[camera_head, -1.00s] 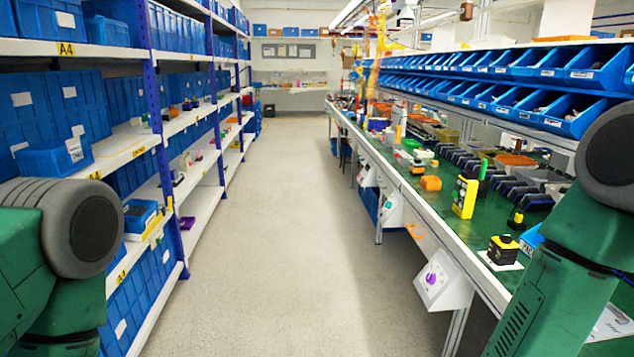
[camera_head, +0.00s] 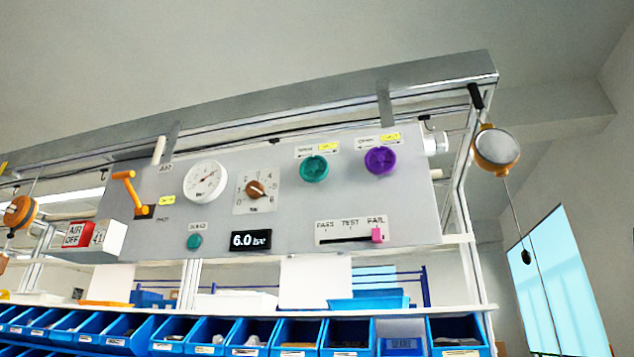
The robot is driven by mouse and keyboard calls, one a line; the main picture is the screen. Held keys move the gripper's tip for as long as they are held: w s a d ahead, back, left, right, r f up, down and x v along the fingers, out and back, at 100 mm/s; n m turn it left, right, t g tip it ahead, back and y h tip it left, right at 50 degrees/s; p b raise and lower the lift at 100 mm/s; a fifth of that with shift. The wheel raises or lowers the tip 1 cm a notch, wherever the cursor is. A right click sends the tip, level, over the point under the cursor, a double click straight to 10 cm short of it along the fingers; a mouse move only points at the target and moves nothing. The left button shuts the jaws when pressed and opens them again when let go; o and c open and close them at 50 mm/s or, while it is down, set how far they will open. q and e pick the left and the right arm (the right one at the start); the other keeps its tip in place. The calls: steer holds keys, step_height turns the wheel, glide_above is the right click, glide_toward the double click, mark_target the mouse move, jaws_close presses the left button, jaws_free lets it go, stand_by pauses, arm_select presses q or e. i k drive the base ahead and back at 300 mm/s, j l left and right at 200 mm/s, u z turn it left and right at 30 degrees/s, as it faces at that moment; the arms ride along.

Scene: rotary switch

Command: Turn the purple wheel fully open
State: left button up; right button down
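The purple wheel (camera_head: 380,161) is on the right part of a grey control panel (camera_head: 290,215), high up in the head view. A small yellow label (camera_head: 389,137) sits just above it. I cannot tell from here how far the wheel is turned. Neither of my grippers is in view, and nothing of mine touches the panel.
The panel also carries a teal wheel (camera_head: 314,169), a round gauge (camera_head: 205,181), a brown rotary knob (camera_head: 256,189), an orange lever (camera_head: 130,189), a pink slider (camera_head: 377,235) and a display (camera_head: 250,240). Blue bins (camera_head: 208,335) line up below. An orange hanging balancer (camera_head: 496,150) is at right.

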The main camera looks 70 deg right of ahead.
mark_target(379, 160)
steer(key=z, duration=0.4)
steer(key=k+z, duration=0.1)
steer(key=z, duration=0.75)
steer(key=k+l+z, duration=0.1)
steer(key=z, duration=0.3)
